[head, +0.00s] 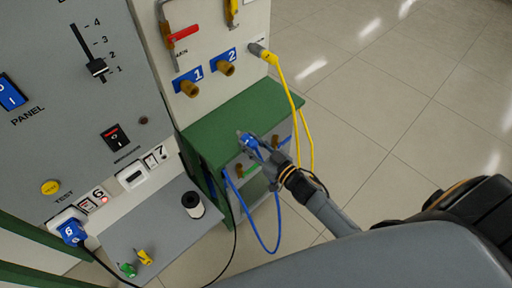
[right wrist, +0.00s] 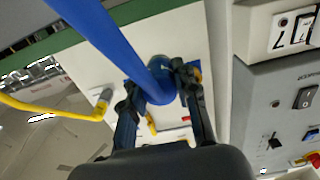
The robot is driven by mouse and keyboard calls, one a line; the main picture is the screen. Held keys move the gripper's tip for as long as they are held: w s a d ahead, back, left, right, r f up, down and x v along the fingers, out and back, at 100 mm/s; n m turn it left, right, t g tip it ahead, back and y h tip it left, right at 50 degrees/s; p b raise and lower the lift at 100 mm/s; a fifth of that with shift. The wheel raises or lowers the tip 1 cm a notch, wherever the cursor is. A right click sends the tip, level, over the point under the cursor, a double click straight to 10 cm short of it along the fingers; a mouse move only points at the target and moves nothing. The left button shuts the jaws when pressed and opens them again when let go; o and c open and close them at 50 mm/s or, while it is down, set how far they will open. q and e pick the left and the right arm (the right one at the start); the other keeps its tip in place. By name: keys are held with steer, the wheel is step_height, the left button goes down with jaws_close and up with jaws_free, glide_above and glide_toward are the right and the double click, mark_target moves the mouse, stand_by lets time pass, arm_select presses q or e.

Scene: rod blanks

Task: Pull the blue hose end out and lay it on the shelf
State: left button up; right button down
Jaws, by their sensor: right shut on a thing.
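My right gripper (head: 253,146) is shut on the blue hose end (head: 247,139) at the front edge of the green shelf (head: 222,122). In the right wrist view, the blue hose (right wrist: 105,35) comes in from the top left and passes between the two fingers (right wrist: 160,95). The blue hose (head: 277,238) hangs in a loop below the shelf. Whether the held end touches the shelf top or is above it, I cannot tell. The tip is partly hidden by the fingers. My left gripper is not in view.
Above the shelf, the white panel has brass spouts 1 (head: 190,88) and 2 (head: 226,68). A yellow hose (head: 286,85) is attached at the right and hangs beside the shelf. A grey control panel (head: 50,120) stands left. The shelf's left part is bare.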

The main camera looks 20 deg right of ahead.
steer(key=x, duration=0.1)
steer(key=b+x, duration=0.1)
steer(key=shift+w+a+f, duration=0.15)
steer(key=shift+w+f, duration=0.15)
steer(key=shift+w, duration=0.05)
steer(key=b+x, duration=0.1)
steer(key=x, duration=0.1)
steer(key=f+b+x, duration=0.1)
steer(key=x, duration=0.1)
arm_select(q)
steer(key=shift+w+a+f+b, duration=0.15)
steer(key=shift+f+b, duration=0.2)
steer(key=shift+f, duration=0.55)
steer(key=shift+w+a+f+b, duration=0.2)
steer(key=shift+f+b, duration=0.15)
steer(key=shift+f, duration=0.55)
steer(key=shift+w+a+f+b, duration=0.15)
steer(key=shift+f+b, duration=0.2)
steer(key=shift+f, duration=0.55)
arm_select(e)
steer(key=shift+s+f, duration=0.1)
steer(key=shift+f, duration=1)
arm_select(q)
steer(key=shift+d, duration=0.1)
arm_select(e)
steer(key=c, duration=0.9)
jaws_free()
steer(key=shift+c, duration=0.2)
